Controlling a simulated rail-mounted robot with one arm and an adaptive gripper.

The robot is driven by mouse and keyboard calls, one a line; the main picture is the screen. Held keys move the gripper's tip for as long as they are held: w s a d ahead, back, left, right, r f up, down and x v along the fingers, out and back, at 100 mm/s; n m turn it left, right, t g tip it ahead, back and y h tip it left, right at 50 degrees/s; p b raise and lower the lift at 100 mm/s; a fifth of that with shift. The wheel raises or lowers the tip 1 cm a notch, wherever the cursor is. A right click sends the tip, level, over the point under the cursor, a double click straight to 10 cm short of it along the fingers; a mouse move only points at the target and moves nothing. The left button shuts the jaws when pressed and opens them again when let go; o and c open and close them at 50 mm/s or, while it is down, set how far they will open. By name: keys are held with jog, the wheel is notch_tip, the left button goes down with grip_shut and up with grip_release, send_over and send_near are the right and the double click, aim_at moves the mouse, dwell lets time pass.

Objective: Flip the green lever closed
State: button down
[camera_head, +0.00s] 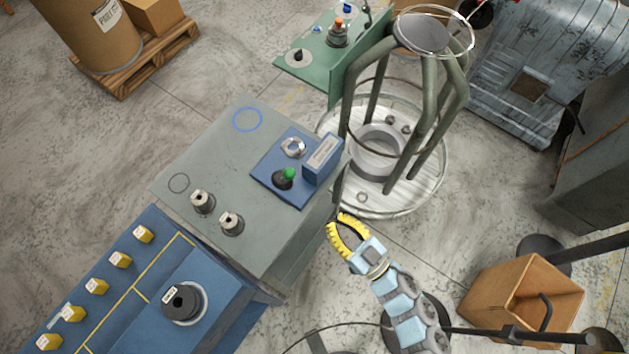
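The green lever (289,173) is a small green knob on a dark round base. It stands on a blue panel (262,175) on top of the grey machine cabinet, between a silver round part and the panel's lower edge. Its exact tilt is hard to make out. My gripper (338,222) has yellow fingers and is off the cabinet's right side, below and right of the lever. It is clearly apart from the lever and holds nothing that I can see.
A blue box (323,158) stands on the panel right of the lever. Two grey knobs (203,201) sit on the cabinet top (215,160). A tall green-grey frame over a round tray (420,195) stands behind. A cardboard box (500,300) is at the lower right.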

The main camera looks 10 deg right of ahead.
aim_at(294, 174)
jog(key=shift+d+f+h, duration=0.3)
jog(key=shift+d+f, duration=0.35)
jog(key=shift+f, duration=0.1)
jog(key=shift+w+a, duration=0.1)
jog(key=b+x, duration=0.1)
jog(key=x, duration=1.3)
jog(key=shift+r, duration=0.1)
jog(key=shift+r+p, duration=0.15)
jog(key=shift+p, duration=0.3)
jog(key=shift+a+g, duration=0.2)
jog(key=shift+g, duration=0.2)
jog(key=shift+p, duration=0.3)
